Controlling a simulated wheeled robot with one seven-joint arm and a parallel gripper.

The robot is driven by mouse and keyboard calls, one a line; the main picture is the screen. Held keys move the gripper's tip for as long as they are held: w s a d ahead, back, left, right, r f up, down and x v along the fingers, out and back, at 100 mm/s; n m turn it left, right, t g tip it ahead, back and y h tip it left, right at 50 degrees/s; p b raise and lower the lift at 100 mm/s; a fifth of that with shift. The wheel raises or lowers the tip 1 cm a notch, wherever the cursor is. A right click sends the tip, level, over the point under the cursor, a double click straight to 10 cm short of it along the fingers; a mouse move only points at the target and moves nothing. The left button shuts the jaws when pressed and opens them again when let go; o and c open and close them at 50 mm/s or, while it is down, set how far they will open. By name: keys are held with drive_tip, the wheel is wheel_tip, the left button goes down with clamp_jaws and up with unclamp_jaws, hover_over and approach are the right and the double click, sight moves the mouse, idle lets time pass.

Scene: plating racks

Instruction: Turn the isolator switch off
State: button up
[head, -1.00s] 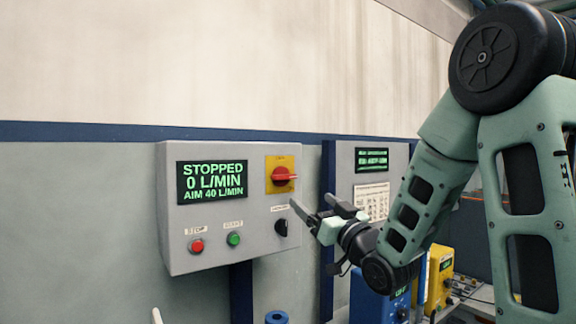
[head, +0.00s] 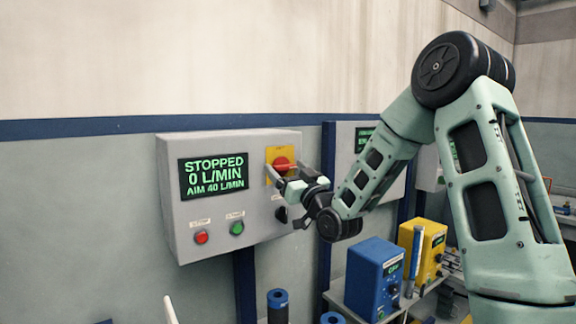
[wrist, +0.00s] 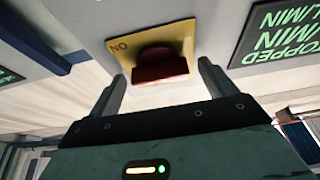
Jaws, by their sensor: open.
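The isolator switch has a red handle (head: 284,163) on a yellow plate (head: 270,152), at the upper right of the grey control box (head: 208,148). The box's display (head: 213,174) reads STOPPED, 0 L/MIN, AIM 40 L/MIN. My gripper (head: 283,172) is open at the switch and partly covers it in the head view. The wrist view is turned over; there the red handle (wrist: 160,67) lies between my two fingers (wrist: 163,74), with a gap on each side. An ON mark shows on the yellow plate (wrist: 122,45). I cannot tell whether the fingers touch the handle.
Red (head: 201,237) and green (head: 237,228) buttons sit low on the box; a dark knob (head: 281,214) is just below my gripper. A second panel (head: 345,150) stands behind my arm. Blue (head: 375,277) and yellow (head: 424,248) units stand lower right.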

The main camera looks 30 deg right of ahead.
drive_tip(key=c, duration=1)
